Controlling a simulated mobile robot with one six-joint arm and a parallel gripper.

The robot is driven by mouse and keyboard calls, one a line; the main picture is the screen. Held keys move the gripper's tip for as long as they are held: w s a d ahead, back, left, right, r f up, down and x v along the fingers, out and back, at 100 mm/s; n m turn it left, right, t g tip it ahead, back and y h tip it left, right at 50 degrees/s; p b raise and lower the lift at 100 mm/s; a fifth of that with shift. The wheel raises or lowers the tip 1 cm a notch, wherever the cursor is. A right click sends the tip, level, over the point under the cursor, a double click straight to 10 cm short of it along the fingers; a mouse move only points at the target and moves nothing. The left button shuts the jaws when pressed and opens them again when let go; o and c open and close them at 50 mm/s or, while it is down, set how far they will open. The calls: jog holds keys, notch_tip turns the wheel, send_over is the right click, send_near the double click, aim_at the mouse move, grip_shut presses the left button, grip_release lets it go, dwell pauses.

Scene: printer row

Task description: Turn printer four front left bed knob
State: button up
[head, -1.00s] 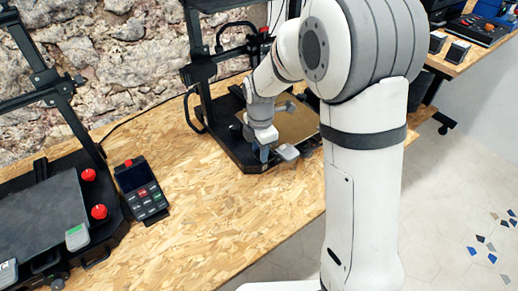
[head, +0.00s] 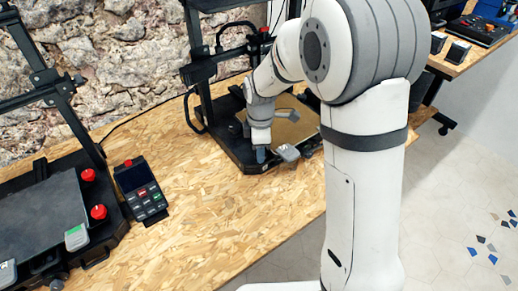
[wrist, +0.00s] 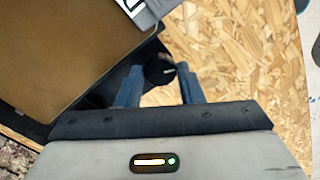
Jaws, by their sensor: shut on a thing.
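The printer (head: 229,143) stands on the wooden bench with a tan bed plate (head: 301,125), which fills the upper left of the wrist view (wrist: 70,50). A round black bed knob (wrist: 158,70) with a white mark sits by the plate's corner. My gripper (wrist: 160,85) has its blue fingers on both sides of the knob and is shut on it. In the head view my gripper (head: 262,156) is low at the printer's front left corner, and the knob cannot be made out there.
A grey block (head: 288,153) is at the bed's front edge, close to my gripper. Another printer with a dark bed (head: 38,218) and red knobs, and a keypad (head: 140,190), are at left. The bench between is clear.

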jog(key=o, duration=1)
notch_tip(320, 180, up, 8)
jog(key=shift+f, duration=0.1)
dwell(0.4)
jog(key=s+d+r+m+t+p, duration=0.1)
jog(key=s+d+r+m, duration=0.2)
jog(key=s+d+m, duration=0.3)
jog(key=s+d+r+m+t+p, duration=0.1)
jog(key=s+d+r+m, duration=0.2)
jog(key=s+d+m, duration=0.4)
jog(key=s+m, duration=0.5)
jog(key=s, duration=0.2)
jog(key=shift+s+r+t, duration=0.15)
jog(key=shift+r+t, duration=0.05)
jog(key=shift+t, duration=0.1)
